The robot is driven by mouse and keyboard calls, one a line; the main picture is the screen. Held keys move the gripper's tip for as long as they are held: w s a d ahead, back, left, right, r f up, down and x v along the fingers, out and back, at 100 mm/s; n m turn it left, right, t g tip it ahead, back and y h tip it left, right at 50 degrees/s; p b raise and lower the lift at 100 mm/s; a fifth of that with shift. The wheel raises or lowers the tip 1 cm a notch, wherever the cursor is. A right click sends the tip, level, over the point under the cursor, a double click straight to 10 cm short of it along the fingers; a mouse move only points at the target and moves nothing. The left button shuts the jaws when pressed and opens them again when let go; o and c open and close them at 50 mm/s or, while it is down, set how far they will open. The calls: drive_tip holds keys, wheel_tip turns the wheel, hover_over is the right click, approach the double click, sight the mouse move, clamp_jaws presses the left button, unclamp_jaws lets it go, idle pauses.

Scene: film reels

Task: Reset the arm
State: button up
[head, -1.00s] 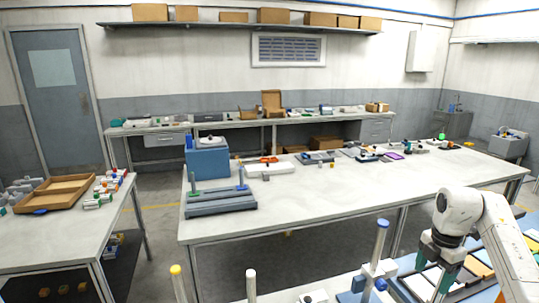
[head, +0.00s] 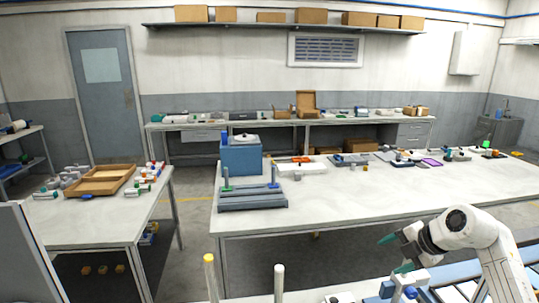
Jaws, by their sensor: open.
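My gripper (head: 395,253) is at the lower right of the head view, at the end of my white arm. Its two teal fingers are apart and point to the left, with nothing between them. It is above the near bench (head: 345,288), close to a blue and white fixture (head: 408,279) just below it. My arm is bent, and its lower part leaves the picture at the bottom right.
Two upright posts, one yellow-tipped (head: 210,277) and one white-tipped (head: 279,283), rise at the bottom. A long middle table (head: 330,205) carries a blue box (head: 241,158) and small parts. A left table (head: 105,217) holds a wooden tray (head: 103,181). Floor shows between the tables.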

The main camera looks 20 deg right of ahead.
drive_tip(key=w+a+r+n+t+y, duration=0.1)
drive_tip(key=w+a+r+t+y, duration=0.1)
drive_tip(key=w+a+r+t, duration=0.55)
drive_tip(key=s+a+r+m+t+h, duration=0.1)
drive_tip(key=s+a+r+m+t, duration=0.2)
drive_tip(key=r, duration=0.4)
drive_tip(key=s+a+r+m+t+h, duration=0.1)
drive_tip(key=s+a+r+m+t, duration=0.1)
drive_tip(key=a+r+m+t, duration=0.45)
drive_tip(key=s+d+f+m+g+h, duration=0.3)
drive_tip(key=s+f+m+g+h, duration=0.15)
drive_tip(key=f+m+h, duration=0.2)
drive_tip(key=s+d+f+m+g+h, duration=0.4)
drive_tip(key=f+m+g+h, duration=0.15)
drive_tip(key=f+m, duration=0.25)
drive_tip(key=s+a+f+n+g+y, duration=0.2)
drive_tip(key=s+a+f+g+y, duration=0.3)
drive_tip(key=s+a+f, duration=0.4)
drive_tip(key=s+a+f+n+g+y, duration=0.1)
drive_tip(key=s+a+f+g+y, duration=0.4)
drive_tip(key=f, duration=0.6)
drive_tip(key=s+f+g+b, duration=0.3)
drive_tip(key=s+f, duration=0.6)
drive_tip(key=s, duration=0.3)
drive_tip(key=shift+s+f+b, duration=0.15)
drive_tip(key=shift+f+b, duration=0.2)
drive_tip(key=shift+f, duration=0.05)
